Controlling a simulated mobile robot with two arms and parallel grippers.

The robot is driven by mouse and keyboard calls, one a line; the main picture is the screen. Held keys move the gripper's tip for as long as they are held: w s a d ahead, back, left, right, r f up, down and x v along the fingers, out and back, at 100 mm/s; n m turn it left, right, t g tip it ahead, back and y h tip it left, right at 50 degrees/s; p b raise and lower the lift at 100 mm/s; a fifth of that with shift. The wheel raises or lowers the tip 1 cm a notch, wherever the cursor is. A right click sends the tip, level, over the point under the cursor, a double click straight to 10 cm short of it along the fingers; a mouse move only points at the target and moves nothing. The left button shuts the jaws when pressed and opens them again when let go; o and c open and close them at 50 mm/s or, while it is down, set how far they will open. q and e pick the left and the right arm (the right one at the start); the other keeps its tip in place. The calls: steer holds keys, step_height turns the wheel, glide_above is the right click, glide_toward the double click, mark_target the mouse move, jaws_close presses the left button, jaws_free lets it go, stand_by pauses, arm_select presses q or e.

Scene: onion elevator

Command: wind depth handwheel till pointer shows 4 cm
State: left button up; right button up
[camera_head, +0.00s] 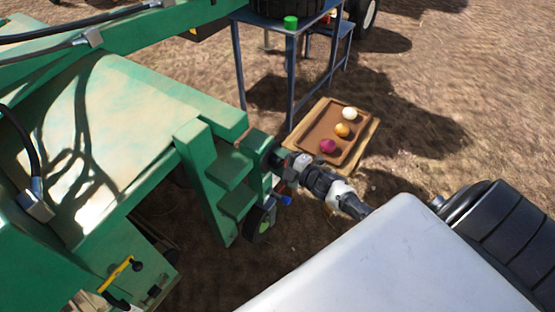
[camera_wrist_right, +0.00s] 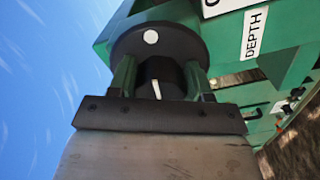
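In the right wrist view the depth handwheel (camera_wrist_right: 155,42) is a black disc with a white dot on its face and a black hub (camera_wrist_right: 160,78) with a white mark. A white "DEPTH" label (camera_wrist_right: 254,32) is on the green housing beside it. My right gripper (camera_wrist_right: 160,85) has one finger on each side of the hub and appears closed on it. In the head view my right gripper (camera_head: 281,160) is at the green machine's right side, where the wheel is mostly hidden. The pointer and its scale cannot be made out. My left gripper is not in view.
Green steps (camera_head: 228,175) stand left of my right gripper. Behind it, a brown tray (camera_head: 318,123) holds a white, an orange and a purple onion. A blue-grey table (camera_head: 290,75) stands farther back. Bare soil lies around.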

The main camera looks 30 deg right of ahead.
steer(key=o, duration=0.4)
steer(key=shift+o, duration=0.2)
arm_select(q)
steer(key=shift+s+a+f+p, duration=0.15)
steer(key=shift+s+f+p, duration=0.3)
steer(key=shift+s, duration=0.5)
arm_select(e)
steer(key=v, duration=1.1)
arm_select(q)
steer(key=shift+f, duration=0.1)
